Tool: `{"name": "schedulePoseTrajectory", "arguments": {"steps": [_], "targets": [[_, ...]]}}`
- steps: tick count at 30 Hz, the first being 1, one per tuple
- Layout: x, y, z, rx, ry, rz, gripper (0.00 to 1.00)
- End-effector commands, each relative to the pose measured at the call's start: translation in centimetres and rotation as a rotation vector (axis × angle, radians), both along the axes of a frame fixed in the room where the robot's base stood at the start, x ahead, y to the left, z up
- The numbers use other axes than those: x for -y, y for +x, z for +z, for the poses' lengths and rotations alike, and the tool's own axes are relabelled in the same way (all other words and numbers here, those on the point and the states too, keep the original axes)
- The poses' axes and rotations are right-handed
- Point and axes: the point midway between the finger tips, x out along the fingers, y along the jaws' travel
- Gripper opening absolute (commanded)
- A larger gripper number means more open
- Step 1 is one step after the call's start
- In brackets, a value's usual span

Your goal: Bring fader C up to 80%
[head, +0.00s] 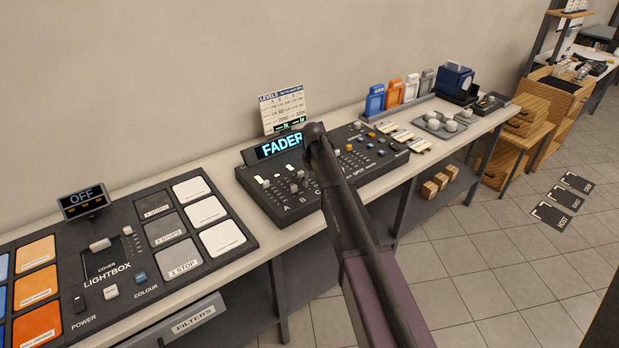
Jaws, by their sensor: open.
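The fader console (262,205) is a dark desk unit on the long bench, with small caps and knobs on its top. My arm reaches from the lower right up to the display. My gripper does not show.
A lightbox panel (122,268) with a display reading OFF (81,198) lies to the left. Right of the console are pale strips (402,137), a grey tray with knobs (440,124), coloured upright holders (393,92) and a blue device (455,80).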

Motion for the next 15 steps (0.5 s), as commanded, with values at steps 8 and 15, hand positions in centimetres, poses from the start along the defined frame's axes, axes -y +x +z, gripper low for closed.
{"name": "schedulePoseTrajectory", "arguments": {"steps": [8, 15], "targets": [[0.0, 0.1, 2.9, 0.000, 0.000, -0.001, 0.69], [0.0, 0.1, 4.9, 0.000, 0.000, -0.001, 0.69]]}}
